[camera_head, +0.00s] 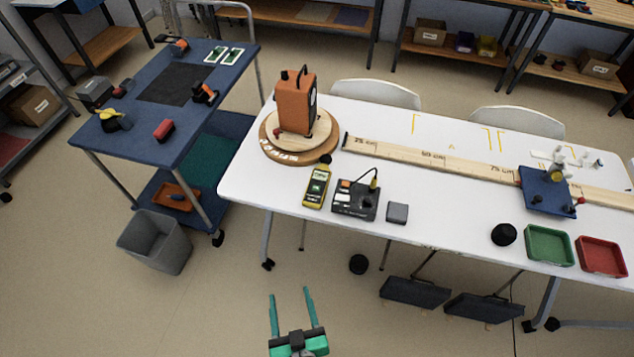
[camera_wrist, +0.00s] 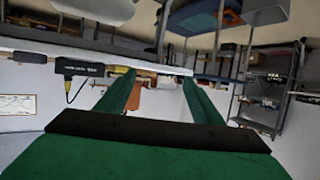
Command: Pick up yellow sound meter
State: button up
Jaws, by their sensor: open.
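The yellow sound meter (camera_head: 317,187) lies on the white table (camera_head: 262,187) near its front left edge. It has a dark face with a small greenish screen. My gripper (camera_head: 290,293) is open and empty, low in front of the table, below and slightly left of the meter in the head view. Its two teal fingers point toward the table and are well apart from the meter. In the wrist view the green fingers (camera_wrist: 158,80) spread wide with nothing between them close by. A small yellow patch shows there beside the left finger; I cannot tell if it is the meter.
A black control box (camera_head: 355,200) sits right of the meter, with a grey block (camera_head: 397,213) beyond it. An orange speaker (camera_head: 296,102) stands on a round wooden base (camera_head: 270,152) behind. A grey bin (camera_head: 155,241) and blue cart (camera_head: 150,143) are left. Floor before the table is partly clear.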

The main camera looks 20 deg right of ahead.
jog(key=w+d+f+m+g+h, duration=0.1)
jog(key=w+d+m+h, duration=0.3)
jog(key=w, duration=0.8)
jog(key=m+g+h, duration=0.2)
send_near(316, 188)
jog(key=shift+w+d+f, duration=0.25)
jog(key=shift+w+f, duration=0.15)
jog(key=shift+w, duration=0.15)
jog(key=shift+w+d, duration=0.15)
jog(key=shift+w, duration=0.15)
jog(key=x, duration=0.6)
jog(key=shift+d, duration=0.2)
jog(key=shift+x, duration=1.95)
jog(key=c, duration=1)
jog(key=shift+w, duration=0.1)
